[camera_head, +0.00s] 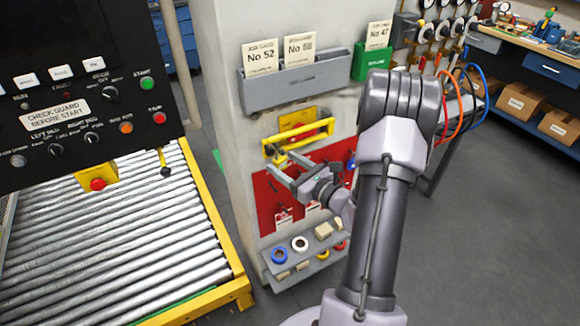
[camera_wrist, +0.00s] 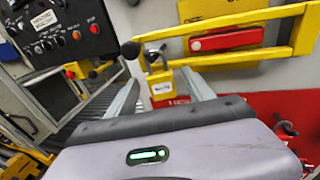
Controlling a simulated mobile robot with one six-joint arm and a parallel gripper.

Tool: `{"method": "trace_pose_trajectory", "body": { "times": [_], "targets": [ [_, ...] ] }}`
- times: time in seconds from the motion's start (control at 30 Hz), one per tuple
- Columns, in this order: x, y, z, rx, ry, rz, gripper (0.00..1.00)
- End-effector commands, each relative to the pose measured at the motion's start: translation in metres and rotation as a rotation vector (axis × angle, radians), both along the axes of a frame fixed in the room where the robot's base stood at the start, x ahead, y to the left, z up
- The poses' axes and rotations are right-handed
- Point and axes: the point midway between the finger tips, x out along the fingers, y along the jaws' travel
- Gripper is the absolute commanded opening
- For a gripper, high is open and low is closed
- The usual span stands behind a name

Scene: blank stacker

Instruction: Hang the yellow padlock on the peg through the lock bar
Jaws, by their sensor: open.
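The yellow padlock (camera_wrist: 161,84), with a white label, is upright below the left end of the yellow lock bar (camera_wrist: 228,28). It shows small in the head view (camera_head: 280,159). Its shackle is up at the peg, whose dark round knob (camera_wrist: 130,50) is just left of it. The shackle seems to be around the peg, but I cannot tell for sure. My gripper (camera_wrist: 160,84) is open, with one finger on each side of the padlock and gaps visible. In the head view my gripper (camera_head: 281,163) reaches toward the bar from the lower right.
A red board (camera_head: 268,203) with tags is below the bar, above a shelf (camera_head: 305,255) holding tape rolls and small blocks. A grey card holder (camera_head: 295,80) is above. A roller conveyor (camera_head: 110,245) and black control panel (camera_head: 85,75) are at left.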

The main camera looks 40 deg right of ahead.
Motion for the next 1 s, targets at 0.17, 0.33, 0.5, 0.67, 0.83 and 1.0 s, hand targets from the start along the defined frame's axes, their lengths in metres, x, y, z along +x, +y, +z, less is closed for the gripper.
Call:
{"method": "trace_pose_trajectory", "body": {
  "times": [0.17,0.33,0.5,0.67,0.83,1.0],
  "targets": [
    [-0.023,-0.002,0.002,0.002,0.001,-0.005,0.61],
    [-0.077,-0.004,0.006,0.003,0.001,-0.009,0.61],
    [-0.131,-0.005,0.008,0.003,0.000,-0.009,0.61],
    [-0.163,-0.005,0.009,0.000,0.000,-0.005,0.61],
    [-0.173,-0.004,0.009,0.000,0.000,-0.001,0.61],
    [-0.155,0.023,0.022,-0.059,0.020,0.135,0.61]
  ]
}}
